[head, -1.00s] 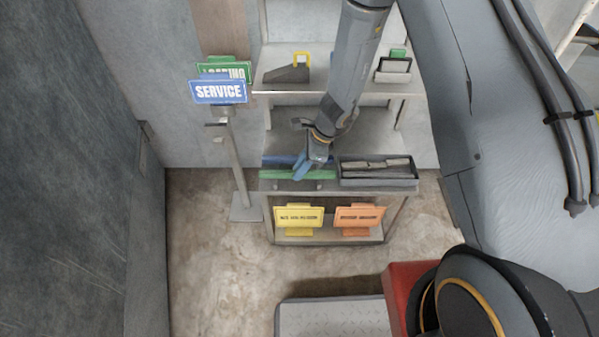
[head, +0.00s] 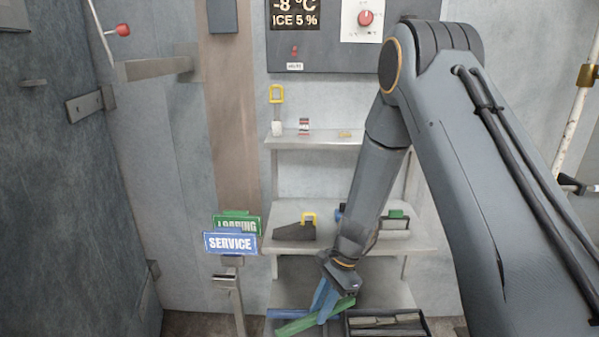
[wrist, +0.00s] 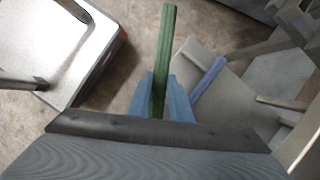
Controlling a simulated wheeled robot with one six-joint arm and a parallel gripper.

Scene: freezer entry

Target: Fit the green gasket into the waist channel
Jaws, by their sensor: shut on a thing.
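The green gasket (head: 316,317) is a long straight strip, held tilted between the blue fingers of my gripper (head: 325,300) just above the lower shelf of the rack. In the wrist view the green gasket (wrist: 164,62) stands out lengthwise from between the blue fingertips (wrist: 161,98), which are shut on it. A blue strip (head: 288,313) lies on the shelf behind it and also shows in the wrist view (wrist: 209,78). I cannot make out the waist channel for certain in either view.
A dark tray (head: 388,322) with grey bars sits right of my gripper. A signpost with blue SERVICE (head: 231,243) and green LOADING (head: 237,223) signs stands to the left. Upper shelves hold a dark wedge (head: 295,232). A control panel (head: 340,35) hangs above. A metal-topped step (wrist: 75,45) shows in the wrist view.

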